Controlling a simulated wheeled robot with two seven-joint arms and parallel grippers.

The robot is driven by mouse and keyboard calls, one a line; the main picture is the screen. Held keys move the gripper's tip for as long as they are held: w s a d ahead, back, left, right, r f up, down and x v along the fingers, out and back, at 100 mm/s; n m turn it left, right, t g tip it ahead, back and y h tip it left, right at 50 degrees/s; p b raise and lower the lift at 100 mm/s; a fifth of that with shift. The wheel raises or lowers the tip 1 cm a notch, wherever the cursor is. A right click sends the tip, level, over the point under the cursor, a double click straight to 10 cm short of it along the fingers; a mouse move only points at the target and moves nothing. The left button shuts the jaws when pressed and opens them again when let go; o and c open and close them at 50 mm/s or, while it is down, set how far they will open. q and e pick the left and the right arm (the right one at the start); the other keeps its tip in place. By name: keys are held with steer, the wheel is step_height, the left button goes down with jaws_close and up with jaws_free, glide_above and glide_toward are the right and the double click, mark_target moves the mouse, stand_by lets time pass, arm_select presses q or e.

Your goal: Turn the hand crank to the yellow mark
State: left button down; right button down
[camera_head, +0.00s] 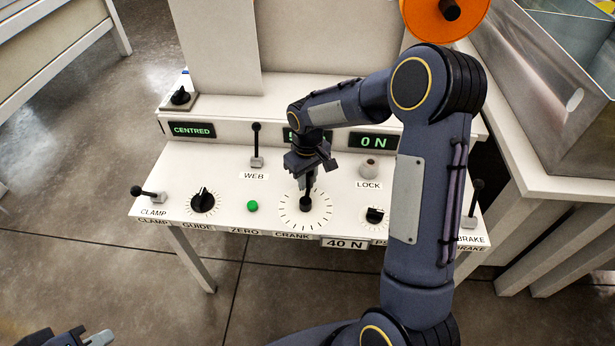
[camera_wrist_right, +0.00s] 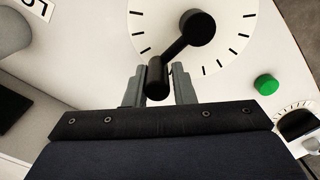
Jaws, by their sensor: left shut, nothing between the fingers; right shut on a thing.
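The hand crank (camera_head: 306,205) is black, with its hub at the centre of a white dial ringed with black ticks. In the right wrist view its arm runs from the round hub down to the upright handle (camera_wrist_right: 157,80). My right gripper (camera_head: 307,178) is over the dial, its fingers shut on the handle; they also show in the right wrist view (camera_wrist_right: 159,85). In the head view the crank handle points toward the back of the panel, partly hidden by the gripper. I cannot make out a yellow mark. My left gripper (camera_head: 98,340) is shut and empty at the bottom left edge.
The panel also bears a guide knob (camera_head: 203,201), a green zero button (camera_head: 252,206), a web lever (camera_head: 256,145), a clamp lever (camera_head: 148,193), a lock button (camera_head: 370,169) and a brake lever (camera_head: 473,205). My right arm covers part of its right side.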

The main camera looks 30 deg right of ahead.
steer(key=c, duration=1.3)
jaws_free()
steer(key=shift+s+a+f, duration=0.1)
steer(key=shift+s+a, duration=0.1)
steer(key=shift+s, duration=0.05)
steer(key=shift+w+d, duration=0.1)
steer(key=shift+r, duration=0.4)
step_height(320, 180, up, 7)
steer(key=shift+r+p, duration=0.1)
steer(key=shift+p, duration=0.55)
steer(key=shift+c, duration=0.2)
